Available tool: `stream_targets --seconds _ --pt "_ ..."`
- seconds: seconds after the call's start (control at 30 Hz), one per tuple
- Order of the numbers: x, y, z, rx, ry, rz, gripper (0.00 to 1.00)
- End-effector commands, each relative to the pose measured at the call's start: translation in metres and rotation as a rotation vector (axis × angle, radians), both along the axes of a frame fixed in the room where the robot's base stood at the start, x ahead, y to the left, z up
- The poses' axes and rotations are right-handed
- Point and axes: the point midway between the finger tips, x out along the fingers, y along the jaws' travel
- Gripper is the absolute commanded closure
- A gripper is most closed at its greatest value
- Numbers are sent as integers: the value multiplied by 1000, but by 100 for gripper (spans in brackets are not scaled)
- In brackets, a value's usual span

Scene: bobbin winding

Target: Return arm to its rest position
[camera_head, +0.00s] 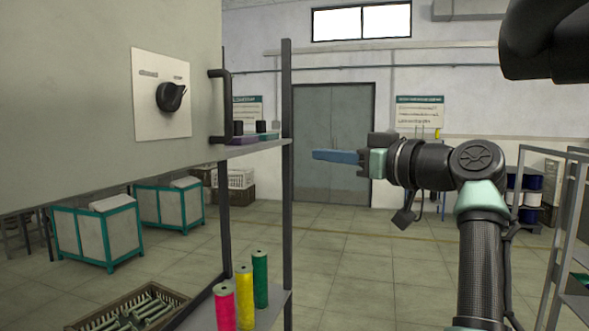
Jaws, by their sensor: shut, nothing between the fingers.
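My arm comes up from the bottom right, bends at the elbow joint and points left across the middle of the picture. My gripper (337,156) has long blue fingers that are shut with nothing between them. It hangs in free air, in front of the grey double door in the background and to the right of the shelf's upright post. It appears apart from the post and touches nothing that I can see.
At left stand a machine panel with a black rotary knob (171,97) and a shelf post (287,180). Pink (224,308), yellow (244,297) and green (260,279) spools stand on the lower shelf. A crate (128,308) lies at bottom left. A metal rack (563,230) is at right. Open floor lies between.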

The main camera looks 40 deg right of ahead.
Motion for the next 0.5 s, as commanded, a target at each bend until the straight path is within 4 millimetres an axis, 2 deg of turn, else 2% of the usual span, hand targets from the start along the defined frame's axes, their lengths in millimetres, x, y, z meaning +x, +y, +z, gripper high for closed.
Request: stream_targets --seconds 0.33,0.43,0.5 --pt "1 2 -1 -2 1 -1 100" --pt "14 18 -5 -12 -3 -19 100" --pt "27 38 -9 -25 -12 -43 100"
